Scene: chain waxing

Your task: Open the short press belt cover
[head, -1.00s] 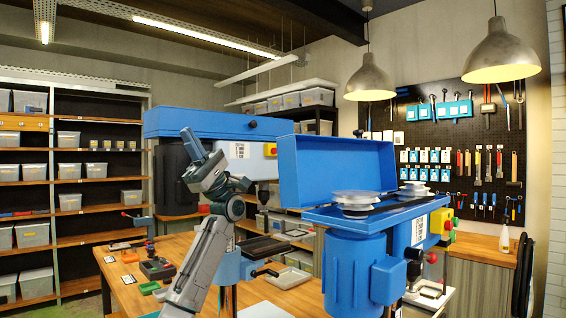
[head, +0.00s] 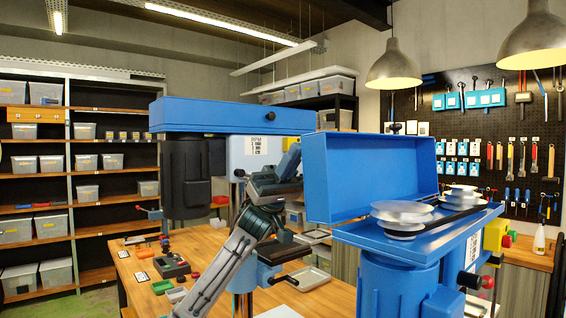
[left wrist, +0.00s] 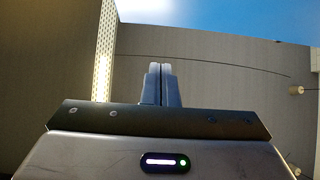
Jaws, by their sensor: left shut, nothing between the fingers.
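Two blue drill presses stand in the head view. The nearer one has its blue belt cover lid (head: 372,175) standing up, hinged at the back. Its silver pulleys (head: 402,210) and belt show on the blue tray (head: 360,236). The rear press has its long blue belt cover (head: 225,115) shut, with a small dark knob. I cannot tell which is the short press. My left gripper (head: 292,158) points up just left of the raised lid, in front of the rear press. In the left wrist view its fingers (left wrist: 158,72) are shut and empty, with blue above them.
A wooden workbench (head: 210,245) holds small parts and a grey tray (head: 305,279). Shelves with bins (head: 97,163) line the left wall. A pegboard of tools (head: 500,150) hangs at the right. Lamps (head: 394,66) hang overhead.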

